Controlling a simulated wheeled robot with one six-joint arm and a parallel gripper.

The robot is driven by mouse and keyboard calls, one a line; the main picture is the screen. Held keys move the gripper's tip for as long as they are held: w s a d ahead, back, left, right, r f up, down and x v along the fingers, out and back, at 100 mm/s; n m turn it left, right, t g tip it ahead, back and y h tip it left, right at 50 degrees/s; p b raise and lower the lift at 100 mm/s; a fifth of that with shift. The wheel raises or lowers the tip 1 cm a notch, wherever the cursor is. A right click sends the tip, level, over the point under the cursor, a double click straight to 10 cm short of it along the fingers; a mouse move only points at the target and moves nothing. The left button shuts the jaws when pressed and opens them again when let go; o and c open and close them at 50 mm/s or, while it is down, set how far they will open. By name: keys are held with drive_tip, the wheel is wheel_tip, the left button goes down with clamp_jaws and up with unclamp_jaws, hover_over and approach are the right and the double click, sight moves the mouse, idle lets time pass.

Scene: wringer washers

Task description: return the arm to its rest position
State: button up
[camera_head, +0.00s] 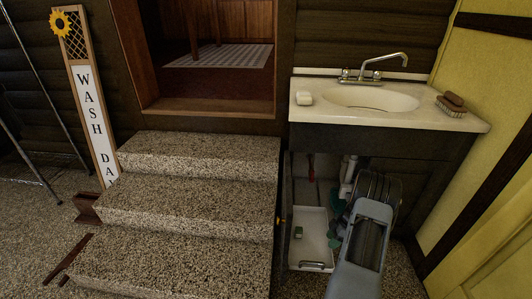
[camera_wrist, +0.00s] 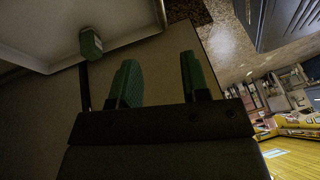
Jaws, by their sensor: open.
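My arm reaches into the open cabinet below the sink. My gripper (camera_head: 335,223) is low there, just right of the white tray (camera_head: 313,215), and its green fingertips partly show beside the arm. In the wrist view my gripper (camera_wrist: 160,72) has its two green fingers apart, with nothing between them. A small green item (camera_head: 298,232) lies in the tray's left part. It also shows in the wrist view (camera_wrist: 91,43), apart from the fingers. The arm hides part of the cabinet's right side.
The sink counter (camera_head: 472,118) overhangs my arm and holds a white soap bar (camera_head: 304,98) and brushes (camera_head: 452,105). Speckled steps (camera_head: 190,195) stand at left, with a Wash Day sign (camera_head: 95,125) beyond. A white drain pipe (camera_head: 348,175) hangs behind the arm. A yellow wall (camera_head: 490,190) bounds the right.

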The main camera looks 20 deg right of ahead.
drive_tip(key=w+a+r+m+h+p, duration=0.1)
drive_tip(key=a+r+p, duration=0.35)
drive_tip(key=r, duration=0.75)
drive_tip(key=w+a+r+m+h+p, duration=0.15)
drive_tip(key=a+r+p, duration=0.35)
drive_tip(key=r, duration=0.7)
drive_tip(key=w+a+r+m+p, duration=0.1)
drive_tip(key=a+r+m+p, duration=0.15)
drive_tip(key=r+p, duration=0.6)
drive_tip(key=s+a+r+m+t+p, duration=0.1)
drive_tip(key=s+a+r+p, duration=0.3)
drive_tip(key=r, duration=0.7)
drive_tip(key=s+a+r+m+t+h+p, duration=0.1)
drive_tip(key=s+a+r+m+p, duration=0.3)
drive_tip(key=r, duration=0.7)
drive_tip(key=s+a+r+m+t+h+p, duration=0.1)
drive_tip(key=s+a+r+m+p, duration=0.1)
drive_tip(key=s+a+r+p, duration=0.4)
wheel_tip(320, 180, up, 6)
drive_tip(key=a+p, duration=0.1)
drive_tip(key=a, duration=0.2)
drive_tip(key=shift+t+p, duration=0.3)
drive_tip(key=shift+h, duration=0.25)
